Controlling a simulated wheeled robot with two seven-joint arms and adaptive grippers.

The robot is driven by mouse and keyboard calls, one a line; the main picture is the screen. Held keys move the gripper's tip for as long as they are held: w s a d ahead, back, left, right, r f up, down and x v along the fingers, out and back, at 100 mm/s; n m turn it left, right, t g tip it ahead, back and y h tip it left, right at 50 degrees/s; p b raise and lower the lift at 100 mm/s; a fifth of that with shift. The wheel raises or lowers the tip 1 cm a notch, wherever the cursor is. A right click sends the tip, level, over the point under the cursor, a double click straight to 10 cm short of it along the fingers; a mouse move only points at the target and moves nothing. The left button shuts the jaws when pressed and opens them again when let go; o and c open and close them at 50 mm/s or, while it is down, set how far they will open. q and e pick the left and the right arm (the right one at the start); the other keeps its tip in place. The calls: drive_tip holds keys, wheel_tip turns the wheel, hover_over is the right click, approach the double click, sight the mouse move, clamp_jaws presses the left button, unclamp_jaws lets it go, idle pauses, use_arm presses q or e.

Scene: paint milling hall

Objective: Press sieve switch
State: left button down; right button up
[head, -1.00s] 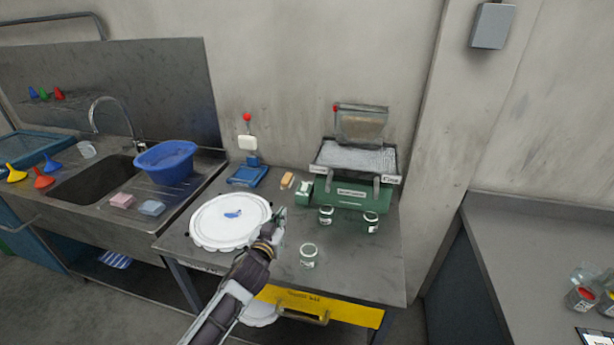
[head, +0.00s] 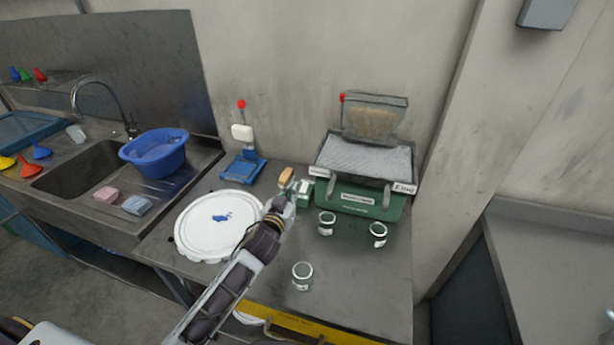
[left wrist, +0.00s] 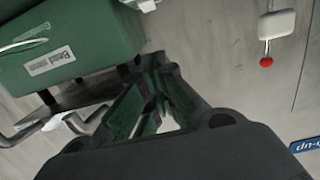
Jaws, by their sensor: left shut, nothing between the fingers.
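The sieve machine has a green base (head: 362,203) with a label, under a tilted metal sieve tray (head: 365,158). It stands at the back right of the steel table. A small green and white box (head: 305,187) sits at the base's left end; I cannot make out a switch on it. My left gripper (head: 291,190) is shut and empty, at the left of this box and partly overlapping it in the head view; I cannot tell whether they touch. In the left wrist view the shut fingers (left wrist: 155,105) are beside the green base (left wrist: 75,45). My right gripper is not in view.
A round white lid (head: 215,245) lies left of my arm. Three glass jars stand in front of the machine, one (head: 302,276) nearest me. A sink is at left.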

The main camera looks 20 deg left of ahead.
use_arm(q)
drive_tip(key=shift+w, duration=0.4)
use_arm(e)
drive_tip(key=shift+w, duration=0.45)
use_arm(q)
drive_tip(key=shift+r, duration=0.1)
drive_tip(key=p, duration=0.2)
hover_over(304, 189)
drive_tip(key=shift+s+f, duration=0.3)
drive_tip(key=shift+f, duration=0.2)
drive_tip(key=shift+w+f, duration=0.15)
drive_tip(key=shift+f, duration=0.9)
drive_tip(key=shift+w+f, duration=0.15)
drive_tip(key=shift+f, duration=0.85)
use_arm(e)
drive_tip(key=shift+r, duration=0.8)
use_arm(q)
drive_tip(key=shift+b, duration=0.3)
